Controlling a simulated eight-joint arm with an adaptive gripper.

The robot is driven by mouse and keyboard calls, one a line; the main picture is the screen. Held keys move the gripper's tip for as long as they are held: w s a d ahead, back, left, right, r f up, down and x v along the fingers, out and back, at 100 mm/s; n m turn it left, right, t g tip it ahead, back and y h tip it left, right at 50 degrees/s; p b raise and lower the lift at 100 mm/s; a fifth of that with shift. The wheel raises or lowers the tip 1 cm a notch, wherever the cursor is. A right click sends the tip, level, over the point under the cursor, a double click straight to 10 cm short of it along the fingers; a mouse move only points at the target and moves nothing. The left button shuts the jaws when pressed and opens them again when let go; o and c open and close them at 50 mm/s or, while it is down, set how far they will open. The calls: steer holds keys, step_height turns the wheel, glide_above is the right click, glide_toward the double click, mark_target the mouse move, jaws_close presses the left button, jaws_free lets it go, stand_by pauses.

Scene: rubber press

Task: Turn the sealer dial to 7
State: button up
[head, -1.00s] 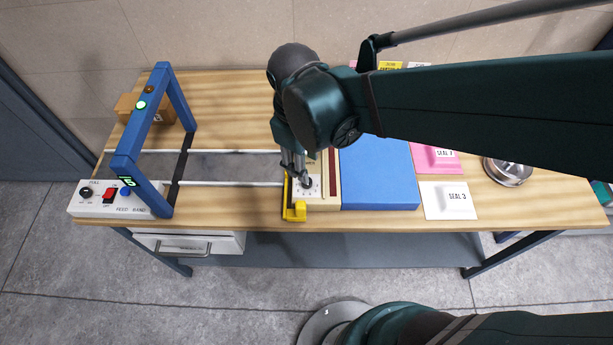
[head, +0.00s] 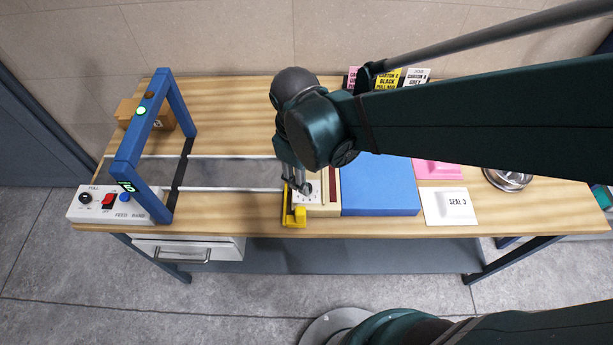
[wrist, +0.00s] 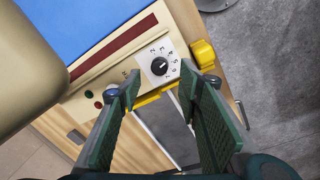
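The sealer dial (wrist: 160,66) is a small black knob on a white plate with numbers around it, set in the cream sealer body (wrist: 105,60). I cannot read surely which number its pointer marks. My gripper (wrist: 161,80) is open and empty in the wrist view, its green-padded fingers apart with the dial showing between and just beyond the tips. In the head view my gripper (head: 298,189) is at the dial plate, pointing down, and partly hides it. I cannot tell whether a finger touches the knob.
A yellow part (head: 294,217) is at the sealer's front left corner, close to the dial. A blue frame (head: 140,150) stands over the band at left.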

steer(key=shift+w+d+f+b, duration=0.15)
steer(key=shift+f+b, duration=0.1)
steer(key=shift+f, duration=1.25)
steer(key=shift+w+f+b, duration=0.1)
steer(key=shift+f+b, duration=0.1)
steer(key=shift+f, duration=1.3)
steer(key=c, duration=0.9)
